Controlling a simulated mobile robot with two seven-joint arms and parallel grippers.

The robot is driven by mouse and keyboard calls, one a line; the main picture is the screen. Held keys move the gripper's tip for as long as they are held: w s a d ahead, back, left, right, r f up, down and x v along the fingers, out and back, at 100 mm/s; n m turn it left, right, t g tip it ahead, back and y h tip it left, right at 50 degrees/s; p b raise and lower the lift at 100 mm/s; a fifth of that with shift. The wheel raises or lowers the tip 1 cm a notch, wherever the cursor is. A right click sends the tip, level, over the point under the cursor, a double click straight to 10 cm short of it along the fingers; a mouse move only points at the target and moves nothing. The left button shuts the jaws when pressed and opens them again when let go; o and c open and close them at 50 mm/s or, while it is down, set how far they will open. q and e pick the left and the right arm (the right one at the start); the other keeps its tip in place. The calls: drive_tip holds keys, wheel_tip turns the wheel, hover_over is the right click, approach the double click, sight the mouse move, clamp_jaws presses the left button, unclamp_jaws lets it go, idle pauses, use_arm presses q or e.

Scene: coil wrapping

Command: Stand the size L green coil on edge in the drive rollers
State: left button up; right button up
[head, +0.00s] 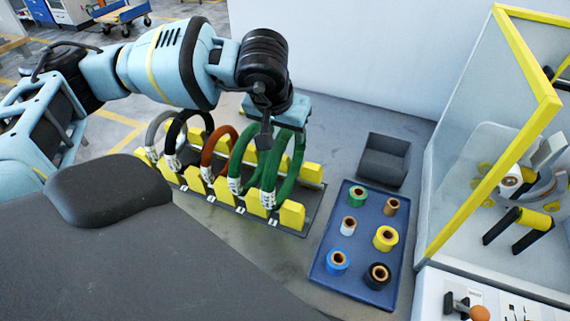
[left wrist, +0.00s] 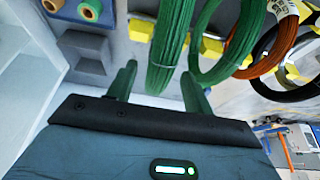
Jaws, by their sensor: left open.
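Two green coils stand on edge in the rack: the end green coil (head: 289,184) and a second green coil (head: 238,158) beside it. I cannot read which is size L. My left gripper (head: 281,138) is open over the top of the end green coil. In the left wrist view, the end green coil (left wrist: 168,45) shows between the two spread fingers of my left gripper (left wrist: 159,74); I cannot tell if they touch it. The drive rollers (head: 535,220), yellow and black, show inside the machine at right. My right gripper is not in view.
The rack (head: 311,186) with yellow blocks also holds orange (head: 214,150), black (head: 172,140) and grey (head: 152,135) coils. A blue tray (head: 363,262) of several small spools and a dark grey bin (head: 383,160) lie between rack and machine. A yellow-framed clear guard (head: 480,150) borders the machine.

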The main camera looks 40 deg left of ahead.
use_arm(q)
drive_tip(key=x, duration=0.3)
drive_tip(key=shift+w+f, duration=0.1)
drive_tip(key=shift+f, duration=0.05)
clamp_jaws()
idle(1.3)
